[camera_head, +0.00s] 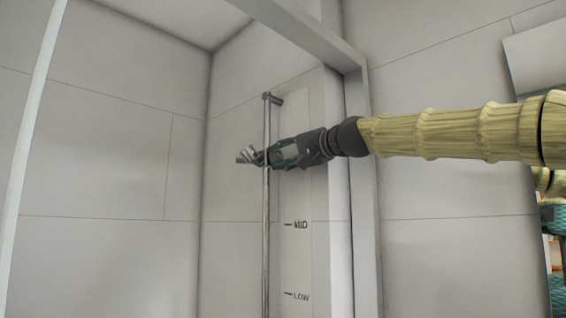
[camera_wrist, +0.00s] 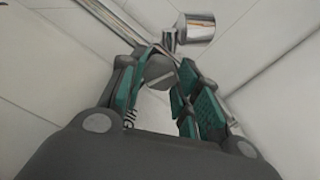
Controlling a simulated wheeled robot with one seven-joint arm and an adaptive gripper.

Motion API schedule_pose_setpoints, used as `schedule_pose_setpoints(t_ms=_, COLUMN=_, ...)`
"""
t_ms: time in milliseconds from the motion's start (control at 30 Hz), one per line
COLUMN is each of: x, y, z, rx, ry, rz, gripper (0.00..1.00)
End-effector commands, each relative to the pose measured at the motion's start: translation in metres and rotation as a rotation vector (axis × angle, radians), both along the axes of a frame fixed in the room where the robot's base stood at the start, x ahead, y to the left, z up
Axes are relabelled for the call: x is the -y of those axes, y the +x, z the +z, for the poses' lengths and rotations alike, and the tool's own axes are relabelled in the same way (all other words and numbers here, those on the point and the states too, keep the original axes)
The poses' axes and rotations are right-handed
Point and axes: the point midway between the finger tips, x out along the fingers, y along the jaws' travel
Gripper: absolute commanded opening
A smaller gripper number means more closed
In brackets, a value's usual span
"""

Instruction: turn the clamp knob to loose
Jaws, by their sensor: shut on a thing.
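The clamp knob (camera_wrist: 158,71) is a grey, rounded, faceted piece between my fingertips in the wrist view. In the head view my gripper (camera_head: 272,155) hides most of it. My gripper, also in the wrist view (camera_wrist: 160,67), is shut on the knob, with green pads on either side. The clamp sits on a vertical metal rail (camera_head: 266,220), near the upper part of that rail. A shiny metal holder (camera_head: 247,155) sticks out on the left side of the clamp. It also shows in the wrist view (camera_wrist: 195,27). The knob's turn angle cannot be told.
A pale strip (camera_head: 295,255) behind the rail carries MID and LOW marks below my gripper. Part of another mark, "HIG", shows between my fingers in the wrist view. A grey frame post (camera_head: 360,220) stands right of the strip, under my arm. Tiled walls (camera_head: 95,130) surround open space at left.

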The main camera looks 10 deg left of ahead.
Motion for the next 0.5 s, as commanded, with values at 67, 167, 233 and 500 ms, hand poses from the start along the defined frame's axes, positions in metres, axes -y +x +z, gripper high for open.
schedule_pose_setpoints(t_ms=67, x=-0.0004, y=0.0000, z=-0.0029, rx=0.052, ry=-0.037, rz=0.001, gripper=0.09)
schedule_pose_setpoints(t_ms=167, x=-0.0005, y=-0.0001, z=-0.0030, rx=0.116, ry=-0.080, rz=0.002, gripper=0.09)
schedule_pose_setpoints(t_ms=233, x=-0.0005, y=-0.0002, z=-0.0027, rx=0.157, ry=-0.107, rz=0.002, gripper=0.09)
schedule_pose_setpoints(t_ms=500, x=-0.0001, y=0.0000, z=-0.0019, rx=0.268, ry=-0.179, rz=0.002, gripper=0.09)
